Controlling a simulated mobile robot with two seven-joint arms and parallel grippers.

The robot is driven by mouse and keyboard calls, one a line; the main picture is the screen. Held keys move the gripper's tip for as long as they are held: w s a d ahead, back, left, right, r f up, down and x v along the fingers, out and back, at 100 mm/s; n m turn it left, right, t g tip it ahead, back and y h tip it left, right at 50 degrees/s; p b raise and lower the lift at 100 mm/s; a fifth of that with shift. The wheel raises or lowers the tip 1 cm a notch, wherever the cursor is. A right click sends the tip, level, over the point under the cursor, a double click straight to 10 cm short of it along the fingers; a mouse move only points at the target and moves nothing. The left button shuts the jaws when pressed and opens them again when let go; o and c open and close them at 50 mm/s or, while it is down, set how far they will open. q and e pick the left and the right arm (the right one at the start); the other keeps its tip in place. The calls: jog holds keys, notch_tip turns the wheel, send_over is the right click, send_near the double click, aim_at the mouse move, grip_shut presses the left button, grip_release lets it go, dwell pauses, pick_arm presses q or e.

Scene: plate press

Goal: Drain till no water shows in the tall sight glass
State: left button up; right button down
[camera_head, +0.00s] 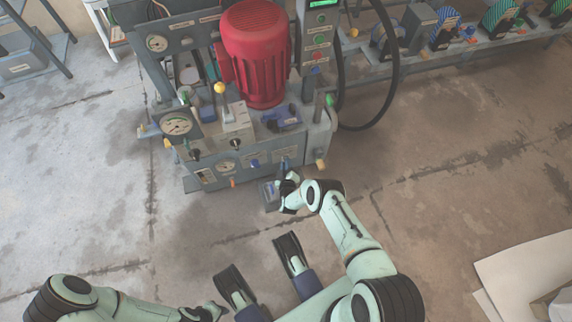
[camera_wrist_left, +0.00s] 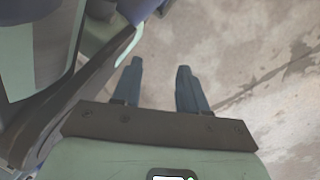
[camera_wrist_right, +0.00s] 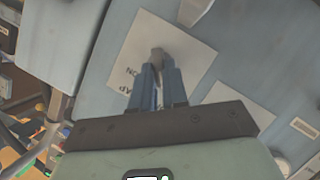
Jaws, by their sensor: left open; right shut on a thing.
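My right gripper (camera_wrist_right: 158,84) is shut on a small grey handle (camera_wrist_right: 158,56), which stands out in front of a white label (camera_wrist_right: 186,45) on a blue-grey panel. The label's lettering is upside down and partly covered by the fingers. In the head view my right gripper (camera_head: 277,192) is at the lower front of the grey press machine (camera_head: 200,183); the handle is hidden there. My left gripper (camera_wrist_left: 160,75) is open and empty over bare floor. I cannot make out the tall sight glass or any water level in these views.
The machine carries a red motor (camera_head: 257,50), a round gauge (camera_head: 177,124), a yellow-knobbed lever (camera_head: 219,89) and several small valves. A black hose (camera_head: 394,75) loops at its right. A bench (camera_head: 470,50) with coloured parts stands behind right. The floor between is clear.

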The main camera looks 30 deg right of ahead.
jog(key=shift+d+r+m+y, duration=0.1)
jog(key=shift+d+m+y, duration=0.1)
jog(key=shift+m+y, duration=0.55)
jog(key=shift+s+d+m+y, duration=0.1)
jog(key=shift+m+y, duration=0.45)
jog(key=shift+m, duration=0.5)
jog(key=shift+d+m+t+y, duration=0.25)
jog(key=shift+m+y, duration=0.55)
jog(key=shift+m, duration=0.4)
jog(key=shift+s+d+m+t+y+b, duration=0.1)
jog(key=shift+m+t+y+b, duration=0.2)
jog(key=shift+m+y, duration=0.5)
pick_arm(q)
jog(key=shift+s+f, duration=0.15)
jog(key=shift+s, duration=0.25)
pick_arm(e)
jog(key=m, duration=0.2)
jog(key=m+t+y, duration=0.1)
jog(key=shift+d+f+m+y, duration=0.2)
jog(key=shift+m+y, duration=0.1)
jog(key=shift+m, duration=0.1)
jog(key=c, duration=1.1)
grip_release()
jog(key=shift+a, duration=0.1)
jog(key=shift+c, duration=0.2)
